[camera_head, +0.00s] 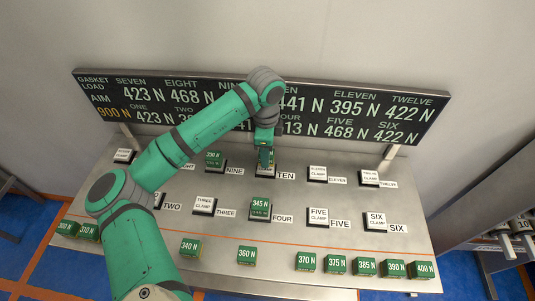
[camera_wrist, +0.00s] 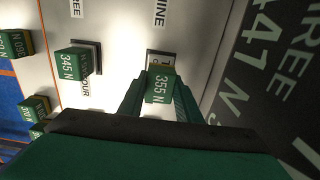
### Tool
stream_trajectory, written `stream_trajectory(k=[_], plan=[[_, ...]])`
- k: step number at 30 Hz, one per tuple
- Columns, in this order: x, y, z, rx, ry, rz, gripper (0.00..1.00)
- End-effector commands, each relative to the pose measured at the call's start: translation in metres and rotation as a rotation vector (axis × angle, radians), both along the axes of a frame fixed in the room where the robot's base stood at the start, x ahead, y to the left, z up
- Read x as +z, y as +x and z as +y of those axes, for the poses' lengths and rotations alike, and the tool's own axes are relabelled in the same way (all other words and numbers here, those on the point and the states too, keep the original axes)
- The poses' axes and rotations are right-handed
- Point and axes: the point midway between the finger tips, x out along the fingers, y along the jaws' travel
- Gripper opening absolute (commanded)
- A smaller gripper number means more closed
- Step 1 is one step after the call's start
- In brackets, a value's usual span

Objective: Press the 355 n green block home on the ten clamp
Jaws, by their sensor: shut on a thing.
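The green 355 N block (camera_wrist: 158,86) is between the fingers of my gripper (camera_wrist: 158,100) in the wrist view, its label facing the camera. In the head view my gripper (camera_head: 265,157) points down at the ten clamp (camera_head: 266,174), in the back row beside its TEN label. A pale edge of the ten clamp (camera_wrist: 160,55) shows just past the block in the wrist view. The block is at or just over the clamp. I cannot tell whether it is fully seated. In the head view my fingers mostly hide the block.
A 345 N block (camera_head: 260,205) sits on the four clamp and a 390 N block (camera_head: 214,158) on the nine clamp. Several green blocks, such as the 360 N block (camera_head: 246,255), line the front edge. A dark sign board (camera_head: 345,108) stands close behind the back row.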

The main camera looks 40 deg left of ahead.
Motion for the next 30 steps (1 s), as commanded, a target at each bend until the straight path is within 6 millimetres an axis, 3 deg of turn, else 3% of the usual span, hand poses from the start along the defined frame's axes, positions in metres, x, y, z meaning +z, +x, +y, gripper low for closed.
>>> stream_trajectory(k=[14, 24, 30], plan=[[-0.001, 0.000, 0.000, 0.001, -0.003, -0.002, 0.07], [-0.023, -0.001, 0.002, 0.005, -0.001, -0.001, 0.07], [-0.025, -0.001, 0.001, 0.003, 0.001, -0.001, 0.07]])
